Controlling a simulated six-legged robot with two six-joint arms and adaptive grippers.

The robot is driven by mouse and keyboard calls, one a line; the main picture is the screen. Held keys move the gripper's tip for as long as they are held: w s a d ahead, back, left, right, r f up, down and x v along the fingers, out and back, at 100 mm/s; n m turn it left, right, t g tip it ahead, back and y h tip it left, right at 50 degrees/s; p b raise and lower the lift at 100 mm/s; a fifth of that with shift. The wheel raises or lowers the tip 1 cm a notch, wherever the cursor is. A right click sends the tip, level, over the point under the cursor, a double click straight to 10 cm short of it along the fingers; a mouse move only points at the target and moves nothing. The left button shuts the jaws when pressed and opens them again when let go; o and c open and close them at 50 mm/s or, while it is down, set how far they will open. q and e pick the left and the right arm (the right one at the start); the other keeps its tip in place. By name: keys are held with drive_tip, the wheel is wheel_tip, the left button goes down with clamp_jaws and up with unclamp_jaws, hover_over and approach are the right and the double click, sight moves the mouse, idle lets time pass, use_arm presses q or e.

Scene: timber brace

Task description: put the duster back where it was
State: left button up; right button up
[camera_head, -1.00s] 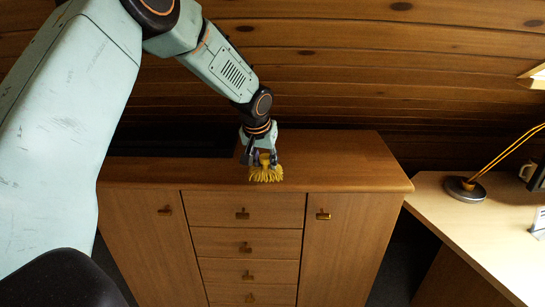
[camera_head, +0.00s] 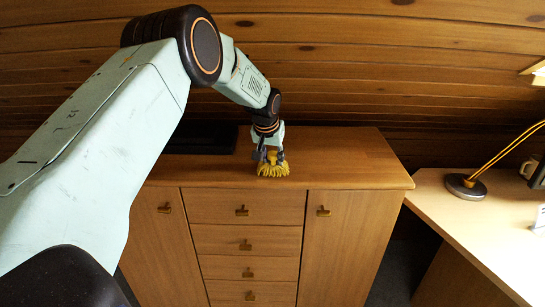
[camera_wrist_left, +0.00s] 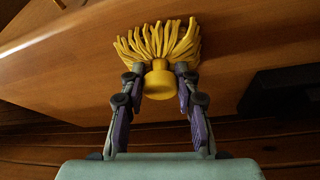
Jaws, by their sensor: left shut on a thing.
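The yellow duster (camera_head: 273,170) has a stubby handle and a fan of thick strands. It is at the top of the wooden cabinet (camera_head: 340,160), near its front edge, strands towards the front. My left gripper (camera_head: 271,156) is shut on its handle from above and behind. In the left wrist view the duster (camera_wrist_left: 158,45) sits between the two fingers (camera_wrist_left: 158,85), its strands spread close to the wood. I cannot tell whether the strands touch the top. My right gripper is not in view.
A dark flat object (camera_head: 200,138) lies at the back left of the cabinet top; it also shows in the wrist view (camera_wrist_left: 285,92). The cabinet top right of the duster is clear. A desk with a lamp (camera_head: 466,187) stands at the right. A plank wall rises behind.

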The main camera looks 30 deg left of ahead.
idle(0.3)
use_arm(q)
drive_tip(key=o, duration=0.7)
drive_tip(key=shift+c, duration=0.2)
drive_tip(key=o, duration=0.4)
drive_tip(key=shift+f, duration=0.1)
drive_tip(key=shift+c, duration=0.2)
